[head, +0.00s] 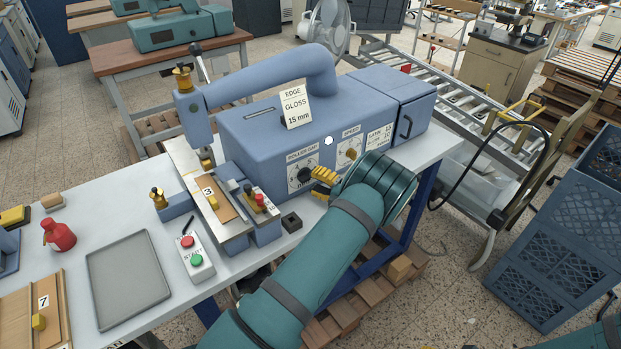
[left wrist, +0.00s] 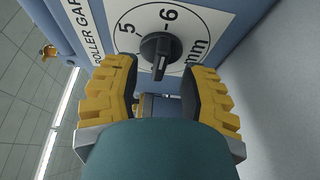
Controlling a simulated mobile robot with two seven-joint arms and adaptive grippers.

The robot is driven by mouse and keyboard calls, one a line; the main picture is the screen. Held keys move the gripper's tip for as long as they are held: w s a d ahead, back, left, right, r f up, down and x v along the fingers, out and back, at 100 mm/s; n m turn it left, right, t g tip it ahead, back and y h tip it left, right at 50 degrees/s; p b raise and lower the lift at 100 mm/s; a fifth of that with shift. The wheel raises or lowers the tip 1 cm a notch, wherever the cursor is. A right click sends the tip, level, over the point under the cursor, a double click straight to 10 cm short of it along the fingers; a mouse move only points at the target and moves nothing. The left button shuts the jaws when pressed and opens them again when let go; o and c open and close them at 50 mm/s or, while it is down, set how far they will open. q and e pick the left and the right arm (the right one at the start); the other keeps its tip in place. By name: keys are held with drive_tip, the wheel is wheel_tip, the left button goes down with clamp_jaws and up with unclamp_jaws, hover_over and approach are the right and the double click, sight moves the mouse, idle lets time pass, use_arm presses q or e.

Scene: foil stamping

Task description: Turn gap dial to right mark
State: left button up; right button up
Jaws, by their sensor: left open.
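The gap dial is a black knob (left wrist: 157,50) on a white plate marked "ROLLER GAP" and "mm". In the head view the roller gap plate (head: 296,184) is on the front of the blue machine (head: 262,150), left of the speed plate. My left gripper (left wrist: 164,85) is open, with its yellow fingers on either side of the knob's near end. I cannot tell whether they touch it. In the head view the gripper (head: 318,178) is just right of the dial.
A card (head: 295,106) reading "EDGE GLOSS 15 mm" stands on the machine. The speed dial (head: 351,153) is close behind my gripper. A start and stop box (head: 195,257), a grey tray (head: 128,279) and a red bottle (head: 59,235) are on the white table (head: 215,290).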

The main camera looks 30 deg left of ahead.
use_arm(q)
drive_tip(key=shift+a, duration=1.1)
clamp_jaws()
